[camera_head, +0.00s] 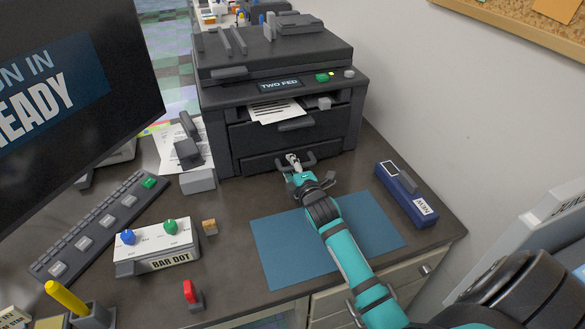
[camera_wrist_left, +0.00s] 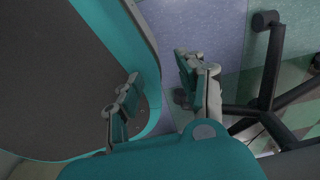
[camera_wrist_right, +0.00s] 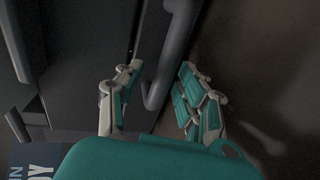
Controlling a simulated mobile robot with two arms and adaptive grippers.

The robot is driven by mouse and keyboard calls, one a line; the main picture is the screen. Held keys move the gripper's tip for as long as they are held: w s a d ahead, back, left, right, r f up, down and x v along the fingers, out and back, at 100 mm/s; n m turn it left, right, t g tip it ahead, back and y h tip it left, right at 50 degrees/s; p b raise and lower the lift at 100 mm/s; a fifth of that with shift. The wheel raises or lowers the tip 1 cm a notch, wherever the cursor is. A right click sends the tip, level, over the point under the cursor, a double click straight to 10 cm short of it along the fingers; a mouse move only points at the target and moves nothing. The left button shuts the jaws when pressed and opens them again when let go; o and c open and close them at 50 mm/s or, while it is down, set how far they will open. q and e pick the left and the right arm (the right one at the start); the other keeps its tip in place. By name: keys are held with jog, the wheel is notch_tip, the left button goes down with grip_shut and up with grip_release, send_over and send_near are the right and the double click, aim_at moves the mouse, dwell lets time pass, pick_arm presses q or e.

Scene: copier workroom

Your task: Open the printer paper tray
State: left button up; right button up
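The dark grey printer (camera_head: 275,90) stands against the wall at the back of the desk. Its front has an upper drawer with a handle (camera_head: 297,124) and a lower paper tray (camera_head: 250,160), which looks closed. My right gripper (camera_head: 294,158) is at the lower tray's handle (camera_head: 311,160). In the right wrist view the fingers (camera_wrist_right: 158,98) are apart, with the curved dark handle (camera_wrist_right: 172,55) between or just beyond them; contact cannot be told. My left gripper (camera_wrist_left: 160,90) is open and empty, away from the desk and outside the head view.
A blue mat (camera_head: 285,255) lies under my right arm. A dark blue box (camera_head: 405,195) stands to the right. A keyboard (camera_head: 95,228), a white button box (camera_head: 155,248) and a monitor (camera_head: 60,90) are on the left. A chair base (camera_wrist_left: 265,110) stands on the floor near my left gripper.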

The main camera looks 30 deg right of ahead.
jog(key=shift+c, duration=0.6)
pick_arm(q)
jog(key=shift+s, duration=0.3)
pick_arm(e)
grip_shut()
pick_arm(q)
jog(key=shift+r, duration=0.15)
pick_arm(e)
jog(key=shift+s, duration=0.1)
